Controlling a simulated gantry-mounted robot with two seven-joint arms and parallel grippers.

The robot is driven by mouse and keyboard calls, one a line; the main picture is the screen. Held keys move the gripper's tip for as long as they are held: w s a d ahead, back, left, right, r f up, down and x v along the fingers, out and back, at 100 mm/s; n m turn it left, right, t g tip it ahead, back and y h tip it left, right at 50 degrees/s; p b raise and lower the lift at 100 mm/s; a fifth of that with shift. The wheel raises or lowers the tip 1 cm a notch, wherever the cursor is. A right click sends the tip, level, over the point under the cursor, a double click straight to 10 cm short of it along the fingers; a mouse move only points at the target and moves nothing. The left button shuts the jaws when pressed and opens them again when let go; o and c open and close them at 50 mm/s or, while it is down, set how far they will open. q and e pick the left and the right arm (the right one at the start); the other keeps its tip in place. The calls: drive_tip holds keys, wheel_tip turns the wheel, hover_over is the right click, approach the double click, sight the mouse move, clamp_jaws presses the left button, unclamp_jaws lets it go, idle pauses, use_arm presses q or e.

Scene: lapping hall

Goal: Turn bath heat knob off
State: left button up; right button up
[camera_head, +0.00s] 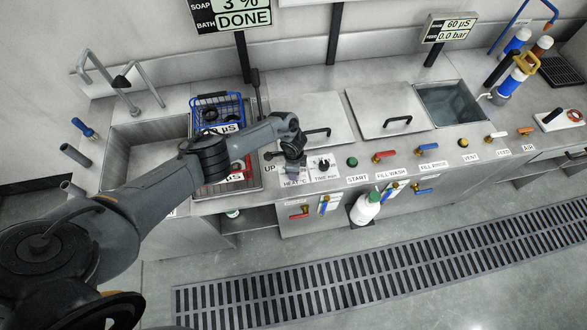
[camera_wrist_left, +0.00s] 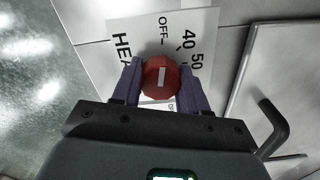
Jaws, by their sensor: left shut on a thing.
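The bath heat knob (camera_wrist_left: 160,78) is red with a white bar, on a white dial plate (camera_wrist_left: 205,45) marked HEAT, OFF, 40 and 50. The bar lies roughly in line with the OFF mark; I cannot tell which end is the pointer. My left gripper (camera_wrist_left: 158,84) is shut on the knob, one finger on each side. In the head view my left gripper (camera_head: 292,168) is over the HEAT label (camera_head: 294,183) and hides the knob. My right gripper is not in view.
A black timer knob (camera_head: 324,163) is close to the right of the gripper. A tank lid (camera_head: 310,115) with a bar handle (camera_head: 317,131) lies behind it. A blue basket (camera_head: 218,98) and a sink (camera_head: 140,145) are to the left. A green START button (camera_head: 352,162) is farther right.

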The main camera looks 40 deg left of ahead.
use_arm(q)
drive_tip(key=shift+r+n, duration=0.1)
drive_tip(key=shift+n, duration=0.2)
drive_tip(key=o, duration=1.1)
drive_tip(key=shift+c, duration=0.2)
drive_tip(key=shift+r+p, duration=0.3)
drive_tip(key=shift+r, duration=0.1)
wheel_tip(320, 180, up, 9)
drive_tip(key=p, duration=0.2)
drive_tip(key=shift+f+p, duration=0.2)
drive_tip(key=shift+p, duration=0.2)
drive_tip(key=shift+r, duration=0.65)
